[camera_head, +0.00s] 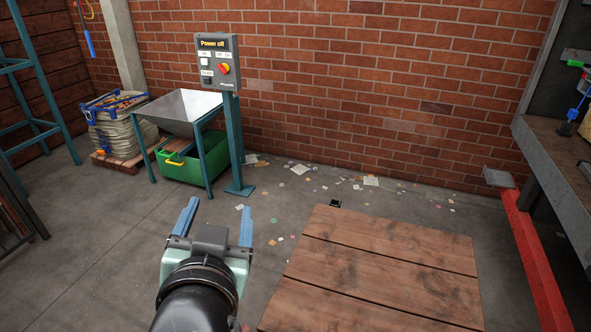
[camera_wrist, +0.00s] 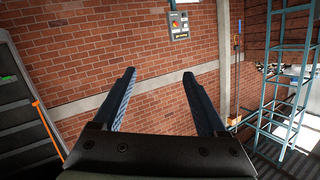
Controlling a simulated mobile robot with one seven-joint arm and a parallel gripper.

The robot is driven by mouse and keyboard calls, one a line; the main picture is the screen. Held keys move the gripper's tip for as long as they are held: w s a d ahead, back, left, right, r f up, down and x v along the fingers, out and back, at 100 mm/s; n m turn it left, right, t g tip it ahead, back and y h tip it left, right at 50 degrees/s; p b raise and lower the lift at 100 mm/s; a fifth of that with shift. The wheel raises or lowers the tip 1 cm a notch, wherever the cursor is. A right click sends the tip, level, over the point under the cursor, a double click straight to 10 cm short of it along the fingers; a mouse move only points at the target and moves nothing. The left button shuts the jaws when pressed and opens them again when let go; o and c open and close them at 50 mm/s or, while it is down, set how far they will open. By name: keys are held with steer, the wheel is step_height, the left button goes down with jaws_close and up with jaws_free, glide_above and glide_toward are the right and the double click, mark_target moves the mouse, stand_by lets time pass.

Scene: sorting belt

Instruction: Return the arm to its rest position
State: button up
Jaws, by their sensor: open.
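My gripper (camera_head: 217,222) is open and empty in the head view, held out in front of me to the left of a wooden tabletop. Its two blue fingers stand well apart. In the wrist view my gripper (camera_wrist: 158,100) also shows open, with nothing between the fingers but the brick wall behind. My dark wrist and forearm come up from the bottom of the head view.
A wooden tabletop (camera_head: 380,262) lies right of my gripper. Ahead stand a control box (camera_head: 217,62) on a post, a metal hopper (camera_head: 180,108) and a green crate (camera_head: 190,172). A red beam (camera_head: 535,255) and workbench (camera_head: 565,150) are at right. Paper scraps litter the floor.

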steer(key=s+d+r+t, duration=0.3)
steer(key=r+t, duration=0.1)
steer(key=r, duration=0.6)
steer(key=s+d+r+n+t+h, duration=0.1)
steer(key=s+d+r+t, duration=0.2)
steer(key=r, duration=0.7)
steer(key=s+d+r+t+h+b, duration=0.1)
steer(key=s+d+r+t, duration=0.2)
steer(key=r, duration=0.7)
steer(key=shift+s+d+n+t, duration=0.4)
steer(key=shift+d+t, duration=0.25)
steer(key=shift+t, duration=0.35)
